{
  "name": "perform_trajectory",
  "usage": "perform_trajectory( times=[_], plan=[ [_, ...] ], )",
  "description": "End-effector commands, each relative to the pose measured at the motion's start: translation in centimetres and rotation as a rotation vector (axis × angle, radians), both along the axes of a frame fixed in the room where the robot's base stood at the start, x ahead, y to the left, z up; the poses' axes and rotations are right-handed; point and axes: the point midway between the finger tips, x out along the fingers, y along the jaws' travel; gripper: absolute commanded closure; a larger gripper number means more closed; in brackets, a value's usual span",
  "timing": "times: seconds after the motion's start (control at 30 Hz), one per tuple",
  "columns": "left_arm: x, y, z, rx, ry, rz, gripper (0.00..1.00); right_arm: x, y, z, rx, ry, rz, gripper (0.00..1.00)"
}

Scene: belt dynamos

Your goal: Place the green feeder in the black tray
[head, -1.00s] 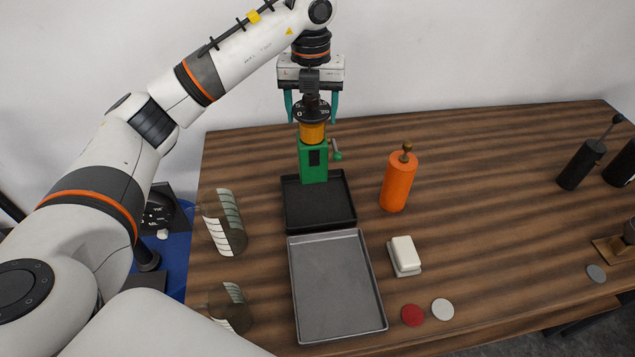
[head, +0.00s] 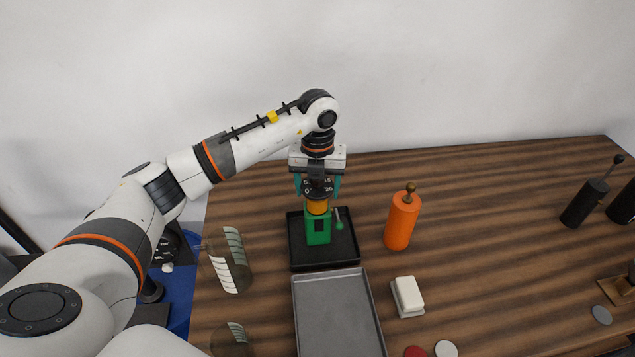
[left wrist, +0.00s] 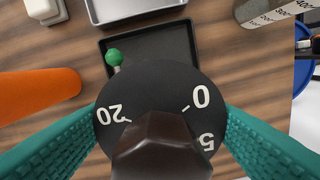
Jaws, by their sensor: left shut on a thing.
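The green feeder (head: 318,228) has a green body, an orange collar, a black numbered dial on top and a green-knobbed crank on its right side. It is upright within the outline of the black tray (head: 345,257); I cannot tell whether its base touches the tray floor. My left gripper (head: 317,188) points down, its teal fingers on either side of the feeder's top, shut on it. In the left wrist view the dial (left wrist: 155,95) sits between the fingers and hides most of the body. The tray (left wrist: 172,40) shows behind it. My right gripper is out of view.
A grey metal tray (head: 335,310) lies in front of the black tray. An orange bottle (head: 402,222) stands to the right, with a white block (head: 408,296) nearer. Clear graduated cylinders (head: 230,260) stand at left. Black grinders (head: 585,203) are far right. The table's middle right is clear.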

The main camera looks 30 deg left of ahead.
Motion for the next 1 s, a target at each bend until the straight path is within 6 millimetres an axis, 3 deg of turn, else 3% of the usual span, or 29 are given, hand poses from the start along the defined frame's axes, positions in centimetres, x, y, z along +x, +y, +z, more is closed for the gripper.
perform_trajectory(
  times=[0.23, 0.27, 0.4, 0.77, 1.0],
  plan=[
    [0.1, 0.0, 0.0, -0.001, -0.005, 0.0, 1.0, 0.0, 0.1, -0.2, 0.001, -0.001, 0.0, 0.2],
    [0.0, 0.0, -0.2, 0.0, -0.001, 0.0, 0.32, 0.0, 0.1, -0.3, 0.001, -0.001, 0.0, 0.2],
    [0.0, 0.0, -0.1, 0.0, -0.001, 0.0, 0.12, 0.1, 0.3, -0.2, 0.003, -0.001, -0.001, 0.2],
    [0.1, 0.0, 0.4, -0.001, -0.005, 0.001, 0.12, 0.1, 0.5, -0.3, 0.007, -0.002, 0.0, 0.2],
    [0.2, 0.0, 4.6, -0.001, -0.01, 0.001, 0.12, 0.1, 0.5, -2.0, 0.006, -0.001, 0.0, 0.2]
  ],
)
